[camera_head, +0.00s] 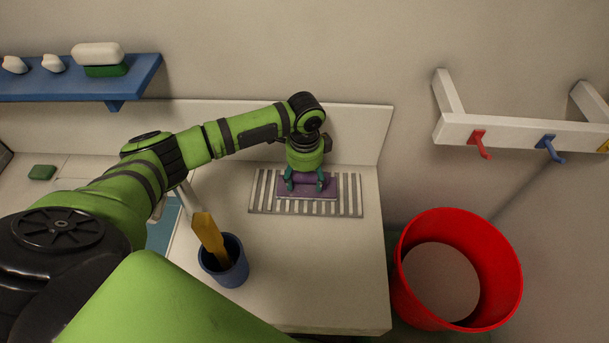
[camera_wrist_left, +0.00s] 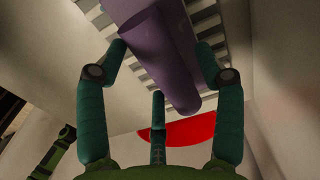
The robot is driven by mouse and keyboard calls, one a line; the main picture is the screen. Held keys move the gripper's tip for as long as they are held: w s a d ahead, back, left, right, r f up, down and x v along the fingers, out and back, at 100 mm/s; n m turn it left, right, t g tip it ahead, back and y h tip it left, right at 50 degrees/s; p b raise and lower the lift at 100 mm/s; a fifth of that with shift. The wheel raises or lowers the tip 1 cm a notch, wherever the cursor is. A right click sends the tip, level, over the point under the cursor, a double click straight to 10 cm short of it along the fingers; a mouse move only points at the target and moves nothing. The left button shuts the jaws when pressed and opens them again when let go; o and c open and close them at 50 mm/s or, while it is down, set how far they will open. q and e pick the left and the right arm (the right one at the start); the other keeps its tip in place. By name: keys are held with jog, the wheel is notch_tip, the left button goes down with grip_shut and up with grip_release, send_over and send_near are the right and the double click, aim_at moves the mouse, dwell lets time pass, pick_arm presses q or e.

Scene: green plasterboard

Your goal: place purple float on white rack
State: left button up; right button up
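The purple float (camera_head: 325,188) lies flat on the white slatted rack (camera_head: 354,200) on the counter. My left gripper (camera_head: 304,184) is right above it, pointing down, with its teal fingers on either side of the float's handle. In the left wrist view the float's round handle (camera_wrist_left: 168,65) lies between the fingers of the left gripper (camera_wrist_left: 161,48). The fingers are spread, with a visible gap on the right side. The rack's slats (camera_wrist_left: 205,20) show behind the float. My right gripper is not in view.
A blue cup (camera_head: 228,268) holding a yellow-handled tool stands on the counter in front of the rack. A red bucket (camera_head: 500,270) stands right of the counter. A white hook rail (camera_head: 515,130) and a blue shelf (camera_head: 40,85) are on the walls. A green block (camera_head: 42,172) lies left.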

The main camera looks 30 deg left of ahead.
aim_at(305, 176)
pick_arm(q)
jog(key=shift+r, duration=0.55)
notch_tip(305, 176, up, 11)
jog(key=b, duration=0.2)
jog(key=shift+r, duration=0.15)
